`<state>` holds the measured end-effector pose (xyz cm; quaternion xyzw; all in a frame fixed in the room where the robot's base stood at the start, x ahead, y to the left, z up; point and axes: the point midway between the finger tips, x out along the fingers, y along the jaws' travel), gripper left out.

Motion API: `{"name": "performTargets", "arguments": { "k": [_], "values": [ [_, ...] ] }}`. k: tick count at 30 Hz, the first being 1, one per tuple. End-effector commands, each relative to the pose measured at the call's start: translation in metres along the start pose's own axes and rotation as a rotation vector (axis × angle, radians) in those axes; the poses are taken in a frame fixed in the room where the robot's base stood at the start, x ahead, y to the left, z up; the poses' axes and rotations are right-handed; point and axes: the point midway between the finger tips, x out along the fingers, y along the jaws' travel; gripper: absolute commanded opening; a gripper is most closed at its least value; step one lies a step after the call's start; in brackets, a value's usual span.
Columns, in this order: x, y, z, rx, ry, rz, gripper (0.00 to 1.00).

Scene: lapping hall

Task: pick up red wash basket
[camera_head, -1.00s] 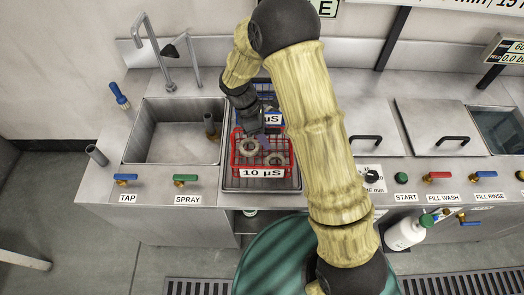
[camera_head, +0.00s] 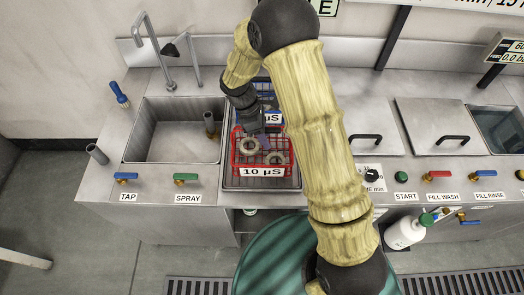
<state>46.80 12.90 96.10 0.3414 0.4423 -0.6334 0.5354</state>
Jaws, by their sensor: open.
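The red wash basket (camera_head: 236,160) is a wire basket with a white "10 µS" label on its front. It stands on a metal tray (camera_head: 232,183) right of the sink and holds ring-shaped metal parts (camera_head: 249,145). My gripper (camera_head: 262,138) points down over the basket, near its middle and back. Its jaws are open, but the fingertips are small and partly hidden by the wrist, so I cannot tell whether they touch the basket.
A blue basket (camera_head: 268,117) with a similar label stands directly behind the red one. The sink (camera_head: 165,140) with its tap is to the left. Lidded tanks (camera_head: 437,127) are to the right. Tap and spray valves (camera_head: 186,179) line the front edge.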

Motion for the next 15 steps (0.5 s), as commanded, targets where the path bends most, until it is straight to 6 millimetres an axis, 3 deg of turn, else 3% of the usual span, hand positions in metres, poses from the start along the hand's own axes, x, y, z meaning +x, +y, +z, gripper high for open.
{"name": "performTargets", "arguments": {
  "k": [8,12,15],
  "values": [
    [0.0000,-0.0002,-0.0010,-0.002,0.000,0.001,0.41],
    [0.0000,-0.0002,-0.0010,-0.002,-0.001,0.001,0.14],
    [0.0000,-0.0001,-0.0010,-0.002,0.000,0.001,0.00]
  ]
}}
